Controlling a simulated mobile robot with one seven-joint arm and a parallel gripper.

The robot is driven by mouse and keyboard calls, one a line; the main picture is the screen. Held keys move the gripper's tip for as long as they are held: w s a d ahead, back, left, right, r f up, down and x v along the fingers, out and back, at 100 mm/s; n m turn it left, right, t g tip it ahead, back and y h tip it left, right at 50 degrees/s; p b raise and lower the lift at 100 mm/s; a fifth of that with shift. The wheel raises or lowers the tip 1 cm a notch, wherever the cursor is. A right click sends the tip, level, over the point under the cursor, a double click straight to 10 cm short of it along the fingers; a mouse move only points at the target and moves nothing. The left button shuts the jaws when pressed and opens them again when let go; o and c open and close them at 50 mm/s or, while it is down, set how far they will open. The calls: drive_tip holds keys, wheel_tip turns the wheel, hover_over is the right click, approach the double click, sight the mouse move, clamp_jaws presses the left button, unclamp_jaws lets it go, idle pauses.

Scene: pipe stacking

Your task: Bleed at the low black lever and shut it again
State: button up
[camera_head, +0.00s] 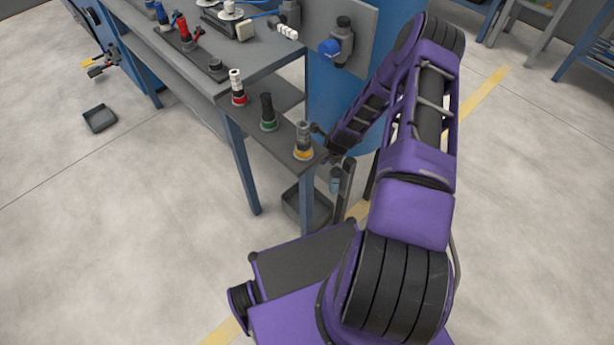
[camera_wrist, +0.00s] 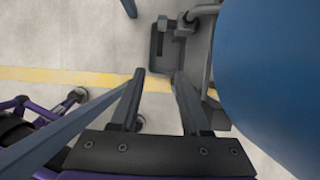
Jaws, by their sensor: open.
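My gripper (camera_wrist: 158,84) is open in the wrist view, with its two long dark fingers apart and nothing between them. Beyond the fingertips a grey tray (camera_wrist: 157,72) lies on the floor. Small dark fittings (camera_wrist: 163,23) and a grey pipe (camera_wrist: 204,10) show over and beside the tray, apart from the fingers. I cannot tell for certain which part is the low black lever. The big blue tank (camera_wrist: 275,70) fills the right of the wrist view. In the head view my arm hides much of the tank's lower side; the floor tray (camera_head: 292,207) is partly visible behind the bench leg.
A grey bench (camera_head: 205,75) with blue legs stands beside the tank. Its low front shelf (camera_head: 250,122) holds red, green and yellow-based fittings. Another tray (camera_head: 99,118) lies on open floor at left.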

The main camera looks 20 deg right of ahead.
drive_tip(key=b+x, duration=0.3)
drive_tip(key=x, duration=1.1)
drive_tip(key=shift+w+f, duration=0.1)
drive_tip(key=shift+f, duration=0.25)
clamp_jaws()
idle(0.6)
